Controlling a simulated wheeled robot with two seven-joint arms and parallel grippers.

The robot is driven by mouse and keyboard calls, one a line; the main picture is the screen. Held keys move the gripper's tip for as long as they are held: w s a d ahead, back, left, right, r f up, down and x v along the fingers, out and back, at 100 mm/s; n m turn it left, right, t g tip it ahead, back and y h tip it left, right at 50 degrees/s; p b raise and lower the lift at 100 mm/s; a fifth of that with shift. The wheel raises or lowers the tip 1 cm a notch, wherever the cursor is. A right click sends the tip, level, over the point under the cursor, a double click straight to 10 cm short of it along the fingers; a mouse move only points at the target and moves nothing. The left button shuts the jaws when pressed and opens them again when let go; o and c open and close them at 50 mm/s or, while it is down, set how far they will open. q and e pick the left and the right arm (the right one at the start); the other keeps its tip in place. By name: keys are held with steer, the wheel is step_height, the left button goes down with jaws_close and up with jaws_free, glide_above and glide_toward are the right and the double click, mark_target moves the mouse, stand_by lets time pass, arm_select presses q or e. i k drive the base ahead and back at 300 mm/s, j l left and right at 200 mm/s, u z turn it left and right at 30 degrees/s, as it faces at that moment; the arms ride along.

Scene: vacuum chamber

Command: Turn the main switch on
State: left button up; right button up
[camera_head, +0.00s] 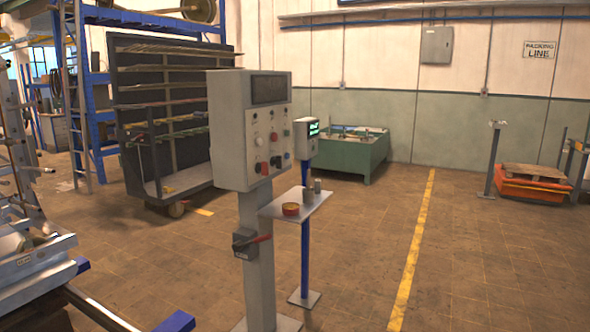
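A grey control box (250,130) with a dark display, several buttons and knobs stands on a grey post in the middle of the head view. Lower on the post is a dark switch box (243,242) with a red handle (259,239) that points sideways to the right. I take this to be the main switch; its label is too small to read. Neither of my grippers shows in the head view.
A small shelf (312,206) with a red round container (291,209) and grey cylinders juts out right of the post. A blue post (305,252) stands behind it. Metal machinery (30,265) fills the left edge. Floor is open at the right.

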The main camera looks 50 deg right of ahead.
mark_target(263, 167)
steer(key=z, duration=1.55)
steer(key=i+l+u, duration=0.1)
steer(key=i+l, duration=0.15)
steer(key=l, duration=0.15)
steer(key=i+l, duration=0.25)
steer(key=i+l+u, duration=0.15)
steer(key=l, duration=0.35)
steer(key=i+l+u, duration=0.1)
steer(key=i+l, duration=0.15)
steer(key=l, duration=0.2)
steer(key=i+l+u, duration=0.1)
steer(key=l, duration=0.35)
steer(key=i+l, duration=0.3)
steer(key=l, duration=0.15)
steer(key=i+l+u, duration=0.15)
steer(key=l, duration=0.3)
steer(key=i+l+u, duration=0.1)
steer(key=l, duration=0.35)
steer(key=i, duration=0.05)
